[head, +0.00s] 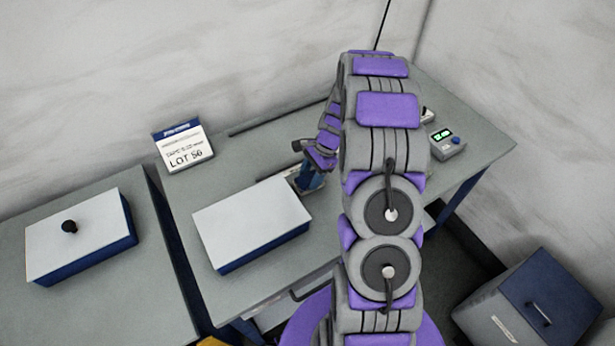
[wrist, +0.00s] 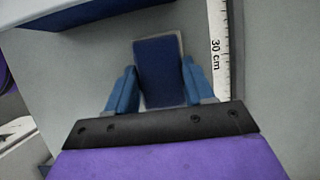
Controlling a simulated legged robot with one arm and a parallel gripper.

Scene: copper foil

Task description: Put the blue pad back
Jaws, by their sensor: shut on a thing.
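The blue pad (wrist: 160,75) is a dark blue block with a pale edge along its top and right side, in the middle of the wrist view. My gripper (wrist: 160,85) has its two blue fingers on either side of the pad and is shut on it. In the head view my gripper (head: 309,180) is low over the bench, just past the right back corner of a white-topped blue box; the arm hides part of it, and I cannot make out the pad there. I cannot tell whether the pad touches the bench.
The white-topped box (head: 250,222) stands on the bench (head: 205,290). A ruler (wrist: 218,45) lies right of the pad. A LOT sign (head: 184,147) and a small device with a green display (head: 446,143) stand behind. Another box with a black knob (head: 80,238) is left. A blue-lidded cabinet (head: 540,300) stands lower right.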

